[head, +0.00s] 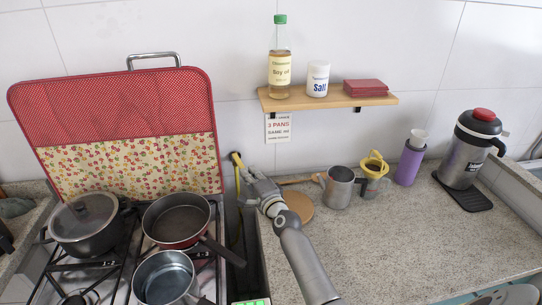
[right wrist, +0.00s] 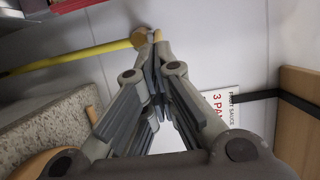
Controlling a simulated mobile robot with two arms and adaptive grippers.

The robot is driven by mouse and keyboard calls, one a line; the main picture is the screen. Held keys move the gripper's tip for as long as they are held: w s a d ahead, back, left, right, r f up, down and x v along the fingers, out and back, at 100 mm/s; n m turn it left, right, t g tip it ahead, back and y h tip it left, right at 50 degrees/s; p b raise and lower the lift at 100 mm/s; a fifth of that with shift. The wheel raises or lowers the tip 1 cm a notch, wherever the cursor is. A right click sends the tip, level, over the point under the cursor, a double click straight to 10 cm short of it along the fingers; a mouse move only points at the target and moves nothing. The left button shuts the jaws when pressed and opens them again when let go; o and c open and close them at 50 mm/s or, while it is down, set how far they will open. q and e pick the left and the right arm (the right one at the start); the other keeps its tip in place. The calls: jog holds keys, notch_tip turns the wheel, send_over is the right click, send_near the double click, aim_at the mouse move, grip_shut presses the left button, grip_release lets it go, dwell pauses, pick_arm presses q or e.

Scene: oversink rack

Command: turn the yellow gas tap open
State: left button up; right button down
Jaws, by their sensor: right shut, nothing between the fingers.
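The yellow gas tap (head: 236,159) is on the wall just right of the red stove cover, with a yellow pipe (head: 237,207) running down below it. My right gripper (head: 243,171) is at the tap, its fingers shut and empty. In the right wrist view, the shut fingertips (right wrist: 157,48) are beside a brass-coloured round fitting (right wrist: 139,37) at the end of a yellow bar (right wrist: 75,57). I cannot tell whether they touch it. The fingers partly hide the tap in the head view. My left gripper is not in view.
A stove with several pans (head: 180,220) stands at left before the raised red cover (head: 110,100). Right of my arm are a round wooden board (head: 299,205), a metal mug (head: 339,188), a purple bottle (head: 409,165) and a flask (head: 465,150). A wall shelf (head: 330,101) holds bottles above. The front counter is clear.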

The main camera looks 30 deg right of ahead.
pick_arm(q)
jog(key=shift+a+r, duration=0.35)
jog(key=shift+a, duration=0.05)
pick_arm(e)
jog(key=shift+w+a, duration=0.15)
jog(key=shift+a, duration=1)
pick_arm(q)
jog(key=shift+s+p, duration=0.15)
jog(key=shift+p, duration=0.15)
pick_arm(e)
jog(key=shift+f, duration=0.1)
